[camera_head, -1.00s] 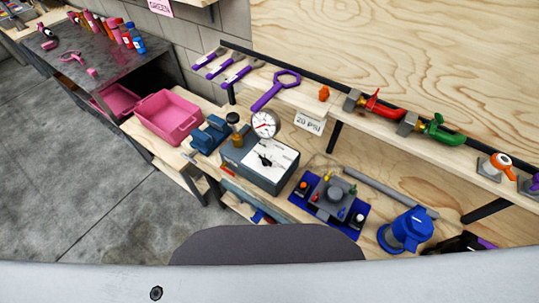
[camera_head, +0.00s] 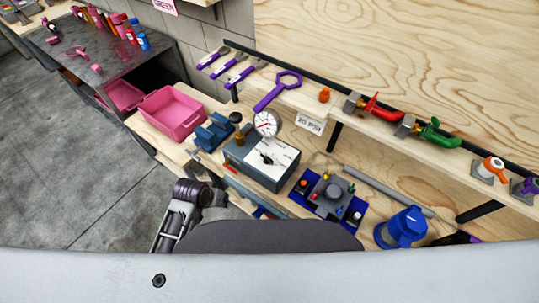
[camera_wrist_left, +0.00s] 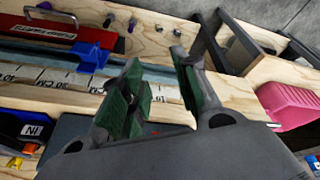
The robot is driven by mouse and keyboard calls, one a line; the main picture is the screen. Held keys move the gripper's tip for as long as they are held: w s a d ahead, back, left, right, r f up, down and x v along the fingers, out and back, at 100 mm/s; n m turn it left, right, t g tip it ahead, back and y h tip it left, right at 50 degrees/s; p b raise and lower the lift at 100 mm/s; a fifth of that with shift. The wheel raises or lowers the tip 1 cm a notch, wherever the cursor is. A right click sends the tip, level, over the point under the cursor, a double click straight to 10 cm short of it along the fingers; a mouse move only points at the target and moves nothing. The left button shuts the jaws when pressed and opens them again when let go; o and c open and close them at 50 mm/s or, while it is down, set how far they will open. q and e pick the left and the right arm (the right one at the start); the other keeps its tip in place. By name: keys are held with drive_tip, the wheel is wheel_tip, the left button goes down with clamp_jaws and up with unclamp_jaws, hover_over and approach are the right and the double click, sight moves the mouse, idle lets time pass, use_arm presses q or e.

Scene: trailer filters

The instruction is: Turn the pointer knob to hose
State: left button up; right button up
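The black pointer knob (camera_head: 267,158) sits on the white top panel of a dark grey box (camera_head: 240,172), near the middle of the head view. Lettering on the panel is too small to read. My left gripper (camera_head: 217,198) is in front of and to the left of the box, low and apart from the knob. In the left wrist view, its two green-padded fingers (camera_wrist_left: 157,75) are spread with nothing between them. I cannot make out the knob in that view. My right gripper is not in view.
A round gauge (camera_head: 266,124) stands behind the box, with a blue vise-like tool (camera_head: 212,131) to its left. A pink bin (camera_head: 172,113) is farther left. A dark blue tray with a grey fixture (camera_head: 331,194) and a blue canister (camera_head: 402,228) stand to the right.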

use_arm(q)
drive_tip(key=w+d+r+n+h, duration=0.1)
drive_tip(key=w+d+r+h, duration=0.15)
drive_tip(key=d+r, duration=0.75)
wheel_tip(320, 180, up, 15)
drive_tip(key=n+g+y+p, duration=0.1)
drive_tip(key=n+g+y, duration=0.25)
drive_tip(key=n, duration=0.55)
hover_over(270, 159)
drive_tip(key=shift+a, duration=0.1)
drive_tip(key=shift+f, duration=0.1)
wheel_tip(270, 159, down, 14)
drive_tip(key=shift+r+p, duration=0.25)
drive_tip(key=shift+p, duration=0.65)
clamp_jaws()
